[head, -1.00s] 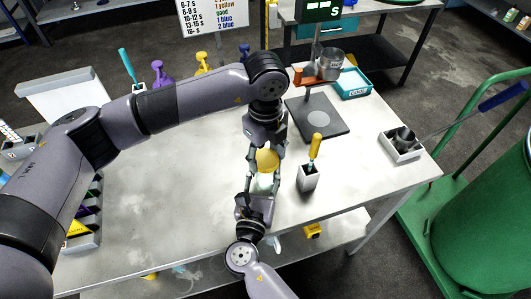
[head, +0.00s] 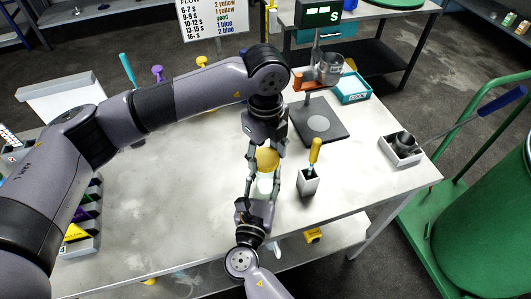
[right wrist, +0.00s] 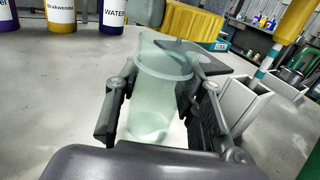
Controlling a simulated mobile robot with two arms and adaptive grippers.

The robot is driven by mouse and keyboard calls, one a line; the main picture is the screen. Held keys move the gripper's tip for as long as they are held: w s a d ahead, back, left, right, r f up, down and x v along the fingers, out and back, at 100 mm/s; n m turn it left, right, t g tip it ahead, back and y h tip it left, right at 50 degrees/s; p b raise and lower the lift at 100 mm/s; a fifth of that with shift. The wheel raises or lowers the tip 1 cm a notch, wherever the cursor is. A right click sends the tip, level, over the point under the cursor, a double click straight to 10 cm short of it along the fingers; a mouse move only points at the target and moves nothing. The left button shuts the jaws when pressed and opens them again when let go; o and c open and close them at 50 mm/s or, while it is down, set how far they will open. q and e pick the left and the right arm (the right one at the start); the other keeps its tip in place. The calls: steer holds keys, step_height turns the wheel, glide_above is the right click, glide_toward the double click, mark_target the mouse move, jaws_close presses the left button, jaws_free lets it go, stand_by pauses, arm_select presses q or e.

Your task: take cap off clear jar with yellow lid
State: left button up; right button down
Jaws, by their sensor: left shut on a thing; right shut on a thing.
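The clear, pale-green jar (head: 264,184) is above the table's right-hand part, with its yellow lid (head: 267,159) at its top. My left gripper (head: 266,152) reaches down from above and is shut on the yellow lid. My right gripper (head: 263,180) comes from the near side and is shut on the jar.
A small grey holder (head: 308,184) with a yellow-handled tool (head: 315,150) stands close on the right. A dark plate (head: 318,122) lies behind it. A white tray (head: 400,152) with a scoop is near the right edge. The table's left middle is clear.

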mark_target(265, 157)
arm_select(q)
steer(key=shift+r, duration=2)
arm_select(e)
steer(key=c, duration=1)
jaws_free()
steer(key=shift+o, duration=0.2)
